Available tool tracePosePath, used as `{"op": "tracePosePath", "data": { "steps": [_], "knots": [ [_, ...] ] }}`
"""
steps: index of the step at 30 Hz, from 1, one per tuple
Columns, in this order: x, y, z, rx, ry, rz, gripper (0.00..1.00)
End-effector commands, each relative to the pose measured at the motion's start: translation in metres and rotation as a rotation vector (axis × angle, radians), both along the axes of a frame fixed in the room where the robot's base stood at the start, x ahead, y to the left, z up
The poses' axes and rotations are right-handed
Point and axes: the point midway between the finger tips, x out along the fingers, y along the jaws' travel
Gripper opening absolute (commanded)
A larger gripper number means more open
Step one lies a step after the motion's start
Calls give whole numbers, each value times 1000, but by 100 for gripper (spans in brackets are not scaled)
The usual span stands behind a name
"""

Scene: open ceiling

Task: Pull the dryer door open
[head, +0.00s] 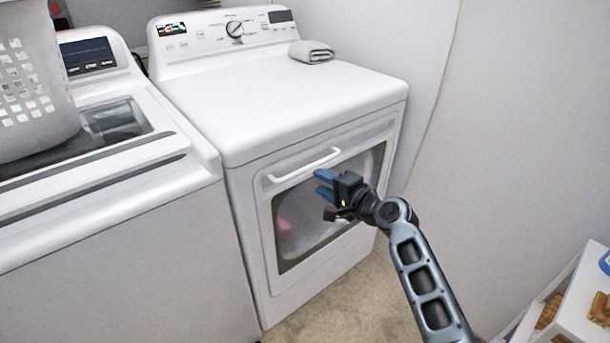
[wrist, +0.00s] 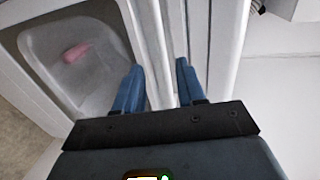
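The white dryer (head: 270,100) stands in the middle of the head view. Its front door (head: 262,215) looks shut and has a window with a pink item (head: 284,225) behind it; the pink item also shows in the wrist view (wrist: 75,53). A white bar handle (head: 303,166) runs along the door's upper part. My gripper (head: 321,183) is in front of the door, just below the handle's right end in the head view. In the wrist view its blue fingers (wrist: 158,78) are apart, with pale door strips behind them. I cannot tell whether they touch the handle.
A white washer (head: 110,220) with a basket (head: 30,80) on it stands at the left. A folded grey towel (head: 311,52) lies on the dryer. A white shelf (head: 575,305) stands at the lower right. A bare wall is right of the dryer; floor (head: 340,310) is clear before it.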

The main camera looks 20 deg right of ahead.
Motion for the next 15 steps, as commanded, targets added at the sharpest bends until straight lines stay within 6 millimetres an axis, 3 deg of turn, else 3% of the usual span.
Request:
{"op": "tracePosePath", "data": {
  "steps": [15],
  "knots": [
    [61,19,-11,4,-1,4,39]
  ]
}}
